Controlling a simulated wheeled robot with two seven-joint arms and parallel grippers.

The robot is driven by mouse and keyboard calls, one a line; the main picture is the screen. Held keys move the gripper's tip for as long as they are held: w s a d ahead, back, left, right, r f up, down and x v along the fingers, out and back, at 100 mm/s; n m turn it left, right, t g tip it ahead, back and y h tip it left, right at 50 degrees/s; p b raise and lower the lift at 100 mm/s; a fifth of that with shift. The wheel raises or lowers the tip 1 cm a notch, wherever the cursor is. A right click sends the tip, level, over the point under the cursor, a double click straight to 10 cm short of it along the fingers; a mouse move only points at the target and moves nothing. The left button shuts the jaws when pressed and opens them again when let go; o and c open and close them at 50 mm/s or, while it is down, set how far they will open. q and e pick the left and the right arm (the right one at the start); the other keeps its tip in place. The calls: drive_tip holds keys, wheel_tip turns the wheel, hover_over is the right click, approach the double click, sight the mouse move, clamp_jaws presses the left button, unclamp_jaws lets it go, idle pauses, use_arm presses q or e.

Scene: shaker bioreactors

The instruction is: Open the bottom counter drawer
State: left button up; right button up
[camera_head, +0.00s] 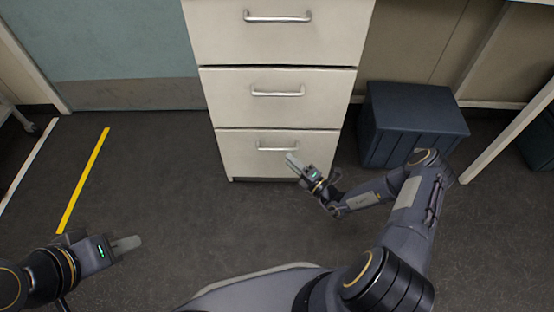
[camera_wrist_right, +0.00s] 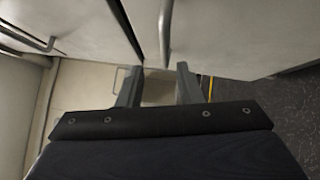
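The bottom counter drawer (camera_head: 245,160) is the lowest of three white drawer fronts in the head view and looks closed. Its metal bar handle (camera_head: 277,148) runs across the upper part. My right gripper (camera_head: 292,158) is just in front of that drawer, near the handle's right end. In the right wrist view its two fingers (camera_wrist_right: 159,85) are apart with nothing between them. A handle bar (camera_wrist_right: 165,32) shows ahead of the fingers, nearer the right one. My left gripper (camera_head: 126,243) is low over the floor at the left; its finger gap cannot be made out.
The middle drawer (camera_head: 225,100) and top drawer (camera_head: 215,35) look closed. A dark blue bin (camera_head: 415,115) stands on the floor right of the counter. A yellow floor line (camera_head: 83,180) lies at the left. The floor (camera_head: 190,200) before the drawers is clear.

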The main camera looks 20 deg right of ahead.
sight(277, 150)
drive_tip(key=x, duration=0.2)
drive_tip(key=b+x, duration=0.1)
drive_tip(key=x, duration=0.2)
drive_tip(key=b+x, duration=0.1)
drive_tip(key=x, duration=0.1)
drive_tip(key=shift+w+a+f, duration=0.15)
drive_tip(key=shift+w+f, duration=0.1)
drive_tip(key=shift+w, duration=0.05)
clamp_jaws()
